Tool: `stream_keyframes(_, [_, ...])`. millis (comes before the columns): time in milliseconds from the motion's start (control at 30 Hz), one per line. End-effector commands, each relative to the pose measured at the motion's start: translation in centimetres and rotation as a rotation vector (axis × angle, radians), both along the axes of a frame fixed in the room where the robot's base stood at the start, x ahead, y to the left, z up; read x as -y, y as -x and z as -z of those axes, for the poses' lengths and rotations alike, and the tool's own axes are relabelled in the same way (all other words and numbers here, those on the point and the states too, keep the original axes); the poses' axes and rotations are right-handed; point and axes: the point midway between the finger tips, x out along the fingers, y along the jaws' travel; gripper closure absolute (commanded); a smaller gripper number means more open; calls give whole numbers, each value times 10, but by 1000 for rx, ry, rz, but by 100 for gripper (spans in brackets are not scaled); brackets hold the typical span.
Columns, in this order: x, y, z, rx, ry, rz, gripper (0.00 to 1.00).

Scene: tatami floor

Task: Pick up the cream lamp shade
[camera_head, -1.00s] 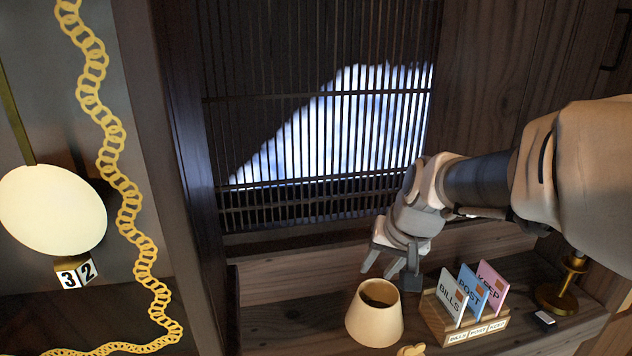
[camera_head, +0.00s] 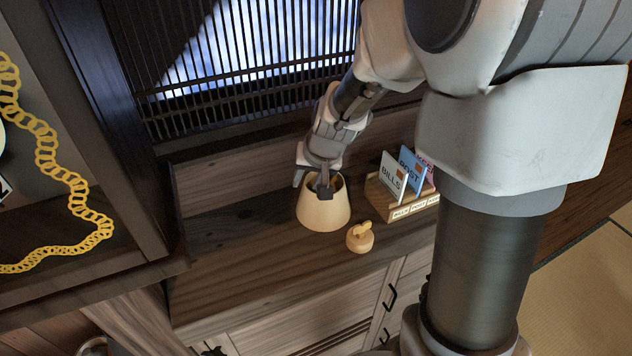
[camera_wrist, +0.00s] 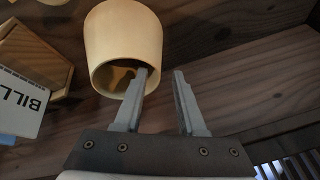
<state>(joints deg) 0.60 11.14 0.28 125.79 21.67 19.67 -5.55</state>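The cream lamp shade (camera_head: 323,212) stands on the wooden shelf, narrow open end up. It also shows in the wrist view (camera_wrist: 122,32), with its opening facing me. My gripper (camera_head: 311,186) is at the shade's top rim, pointing down. In the wrist view my gripper (camera_wrist: 160,72) has its fingers apart. One finger reaches over or into the opening and the other is outside, so the rim's wall lies between them. I see no finger pressed on the wall. The inner fingertip's depth is hard to tell.
A small round wooden object with a knob (camera_head: 360,238) sits right of the shade. A letter holder (camera_head: 405,207) with BILLS and POST cards stands further right. A slatted window (camera_head: 250,70) is behind. The shelf left of the shade is clear.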

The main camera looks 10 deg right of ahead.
Motion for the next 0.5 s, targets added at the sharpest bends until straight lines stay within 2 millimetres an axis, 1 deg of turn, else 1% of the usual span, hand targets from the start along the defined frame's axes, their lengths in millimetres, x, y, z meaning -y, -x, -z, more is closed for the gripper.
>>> stream_keyframes(300, [-3,-16,37,-3,-1,0,60])
stream_keyframes(400, [-4,-19,43,-1,-1,1,60])
stream_keyframes(500, [-4,-20,45,0,0,1,60])
